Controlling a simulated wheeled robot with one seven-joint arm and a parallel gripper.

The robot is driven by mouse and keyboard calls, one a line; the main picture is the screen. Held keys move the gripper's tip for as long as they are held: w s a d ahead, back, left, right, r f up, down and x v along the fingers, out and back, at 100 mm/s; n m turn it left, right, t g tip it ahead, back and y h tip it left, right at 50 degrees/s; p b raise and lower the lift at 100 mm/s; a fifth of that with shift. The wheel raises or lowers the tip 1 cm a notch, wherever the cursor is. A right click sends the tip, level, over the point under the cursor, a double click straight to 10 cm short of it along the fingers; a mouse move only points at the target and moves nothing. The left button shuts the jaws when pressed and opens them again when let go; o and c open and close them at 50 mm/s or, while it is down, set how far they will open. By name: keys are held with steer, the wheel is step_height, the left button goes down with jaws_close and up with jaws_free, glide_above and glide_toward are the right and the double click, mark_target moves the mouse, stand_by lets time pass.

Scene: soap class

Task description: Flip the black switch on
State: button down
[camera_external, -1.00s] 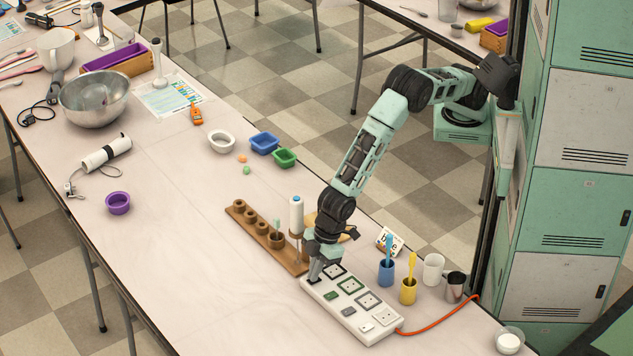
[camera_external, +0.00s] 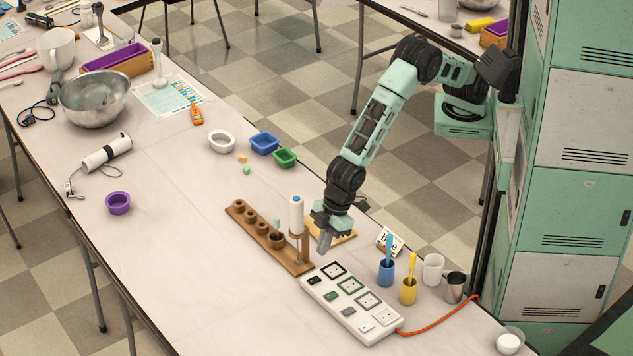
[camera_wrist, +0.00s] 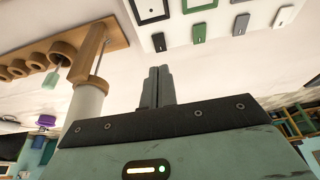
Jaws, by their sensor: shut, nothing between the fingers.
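The white power strip (camera_external: 366,328) lies on the table. It has several sockets, each with a switch in its own colour. The black switch (camera_external: 315,281) is at the strip's far left end, beside the black-framed socket (camera_external: 333,270). In the wrist view the black switch (camera_wrist: 159,42) shows just beyond my fingertips, next to the green switch (camera_wrist: 199,33). My gripper (camera_external: 324,250) is shut and empty, raised above the strip's far end and apart from it. Its closed fingers (camera_wrist: 158,74) point toward the black switch. I cannot tell which way the switch is tipped.
A wooden peg rack (camera_external: 268,238) with a white bottle (camera_external: 296,214) stands close left of my gripper. Blue (camera_external: 387,272) and yellow (camera_external: 408,290) cups stand right of the strip. An orange cord (camera_external: 450,322) leaves its near end.

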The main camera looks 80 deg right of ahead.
steer(key=v, duration=0.5)
steer(key=shift+s+d+r+b, duration=0.15)
steer(key=shift+r+b, duration=0.15)
steer(key=shift+r, duration=0.05)
steer(key=shift+f, duration=0.1)
steer(key=b, duration=0.2)
steer(key=w+a+b, duration=0.1)
steer(key=b, duration=0.2)
steer(key=shift+a+r, duration=0.1)
steer(key=shift+r, duration=0.2)
steer(key=shift+f, duration=0.1)
steer(key=p, duration=0.1)
glide_toward(310, 282)
steer(key=x, duration=0.5)
steer(key=shift+w+f, duration=0.1)
steer(key=shift+f, duration=0.7)
